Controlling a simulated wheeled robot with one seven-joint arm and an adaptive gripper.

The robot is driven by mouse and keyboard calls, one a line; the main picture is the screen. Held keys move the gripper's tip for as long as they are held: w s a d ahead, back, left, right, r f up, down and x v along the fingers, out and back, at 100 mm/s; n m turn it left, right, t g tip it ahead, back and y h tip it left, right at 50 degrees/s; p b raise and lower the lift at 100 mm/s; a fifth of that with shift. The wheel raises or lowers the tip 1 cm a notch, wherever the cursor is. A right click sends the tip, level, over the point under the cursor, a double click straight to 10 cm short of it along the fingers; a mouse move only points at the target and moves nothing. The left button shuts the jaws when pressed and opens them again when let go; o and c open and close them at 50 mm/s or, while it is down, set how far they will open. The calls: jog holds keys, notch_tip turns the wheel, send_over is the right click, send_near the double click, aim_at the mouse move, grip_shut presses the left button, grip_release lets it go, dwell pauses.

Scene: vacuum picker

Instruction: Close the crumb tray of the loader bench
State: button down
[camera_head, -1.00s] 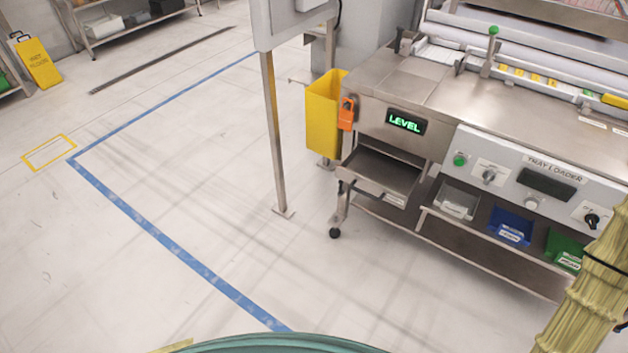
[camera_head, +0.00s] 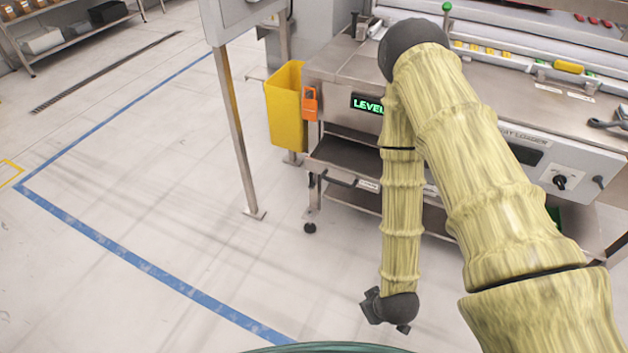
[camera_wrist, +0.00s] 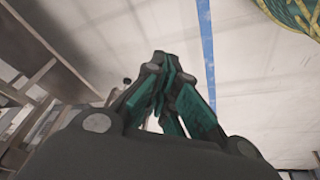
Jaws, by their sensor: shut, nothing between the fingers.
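The crumb tray (camera_head: 345,156) is a shallow grey metal drawer at the left end of the loader bench (camera_head: 335,70), below the LEVEL display. It stands pulled out, and my arm hides its right side. My forearm hangs in front of the bench. Its dark end is low in front of the tray, near the floor in the picture, and the fingers cannot be made out there. In the wrist view my gripper (camera_wrist: 160,62) has its dark, green-padded fingers together with nothing between them. The tray cannot be made out in that view.
Open floor with a blue line (camera_head: 150,268) lies to the left. A lower shelf runs beneath the tray.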

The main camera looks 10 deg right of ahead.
aim_at(340, 156)
jog(key=shift+w+a+r+n+t+y+b, duration=0.65)
jog(key=shift+w+r+n+t+b, duration=1.6)
jog(key=shift+w, duration=4.7)
jog(key=shift+w+a+r+n+t+y+b, duration=0.3)
jog(key=shift+w+a+r+n+t+b, duration=1.8)
jog(key=shift+w, duration=4.85)
jog(key=shift+w+d+r+n+t+y+b, duration=0.15)
jog(key=shift+w+r+n+t+y+b, duration=0.3)
jog(key=shift+w+r+n+t+b, duration=4.2)
jog(key=w+f+g, duration=0.1)
jog(key=f, duration=0.1)
jog(key=w+f+m+g+p, duration=0.1)
jog(key=w+f, duration=0.1)
jog(key=w+f+g, duration=0.1)
jog(key=f+g, duration=0.1)
jog(key=shift+w+f+m+p, duration=0.15)
jog(key=shift+w+m+p, duration=0.2)
jog(key=shift+m+p, duration=0.05)
jog(key=w+d, duration=0.2)
jog(key=w, duration=0.1)
jog(key=w+d, duration=0.3)
jog(key=w, duration=0.1)
jog(key=w+d, duration=0.2)
jog(key=w, duration=0.2)
jog(key=shift+w+d, duration=0.15)
jog(key=shift+d, duration=0.2)
jog(key=shift+w+d, duration=0.25)
jog(key=shift+w, duration=0.1)
jog(key=shift+w+d+r, duration=0.1)
jog(key=shift+r, duration=0.15)
